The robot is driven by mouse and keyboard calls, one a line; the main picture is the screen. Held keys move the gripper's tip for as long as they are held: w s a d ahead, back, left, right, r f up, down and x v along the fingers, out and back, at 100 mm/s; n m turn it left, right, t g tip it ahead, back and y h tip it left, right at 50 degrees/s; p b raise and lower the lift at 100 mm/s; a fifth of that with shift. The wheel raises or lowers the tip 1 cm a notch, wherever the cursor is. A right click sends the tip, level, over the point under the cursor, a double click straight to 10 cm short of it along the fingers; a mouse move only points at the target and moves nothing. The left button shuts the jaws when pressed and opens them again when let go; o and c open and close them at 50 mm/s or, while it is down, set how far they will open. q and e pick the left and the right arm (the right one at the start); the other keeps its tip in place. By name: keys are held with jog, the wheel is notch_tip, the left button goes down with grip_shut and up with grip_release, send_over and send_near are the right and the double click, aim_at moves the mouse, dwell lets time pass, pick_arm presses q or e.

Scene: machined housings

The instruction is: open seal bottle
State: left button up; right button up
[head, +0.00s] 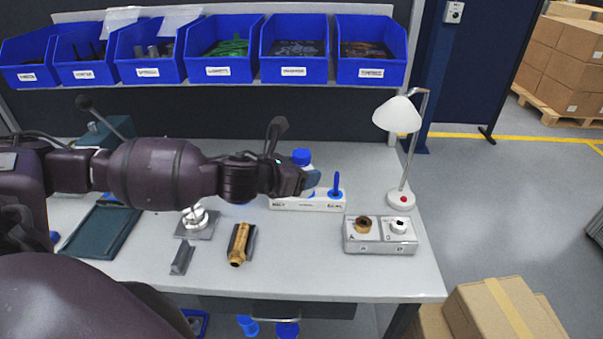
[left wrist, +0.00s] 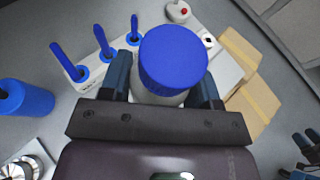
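The bottle, white with a ribbed blue cap (head: 302,157), stands upright at the white rack on the bench. In the left wrist view its cap (left wrist: 173,58) fills the space just beyond my palm. My left gripper (head: 312,180) comes in from the left at bottle height. Its two dark fingers (left wrist: 163,92) flank the white body below the cap, with no gap visible; the fingertips are partly hidden by the cap. The cap sits on the bottle. Dark finger-like parts at the lower right of the wrist view look like my right gripper (left wrist: 307,146), small and cut off.
The white rack (head: 305,203) holds upright blue sticks. A lamp (head: 398,116) and a grey box with two round fittings (head: 380,248) stand to the right. A brass part (head: 239,245) and metal fixture (head: 196,222) lie in front. Blue bins (head: 222,52) line the shelf above.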

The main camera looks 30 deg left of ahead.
pick_arm(q)
jog(key=c, duration=0.7)
jog(key=shift+c, duration=0.2)
